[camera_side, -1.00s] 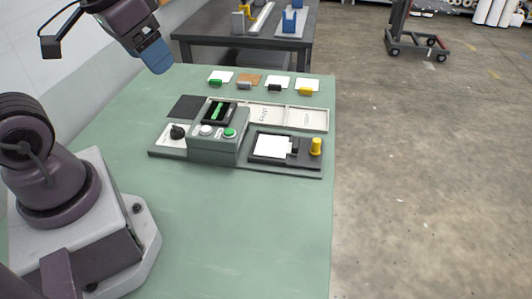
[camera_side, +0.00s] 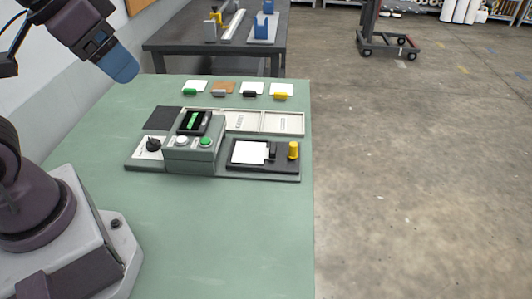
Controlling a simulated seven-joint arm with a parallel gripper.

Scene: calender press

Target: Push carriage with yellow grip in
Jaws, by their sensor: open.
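The press (camera_side: 188,155) is a grey-green box on a dark base plate on the green table. The carriage (camera_side: 232,164) is a dark flat tray to the right of the box, with a white sheet (camera_side: 249,151) on it. The yellow grip (camera_side: 293,150) stands upright at the carriage's right end, beside a small black block (camera_side: 272,155). The carriage lies outside the box. My gripper (camera_side: 121,66) is open, with blue fingertips, high at the upper left. It is well away from the carriage and touches nothing; the gap between its fingers is hard to see.
The box carries a white button (camera_side: 182,141), a green button (camera_side: 205,142) and a dark display (camera_side: 193,122). A black knob (camera_side: 153,144) is at left. Pale trays (camera_side: 240,121) and several cards with coloured handles lie behind. The table's front is clear.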

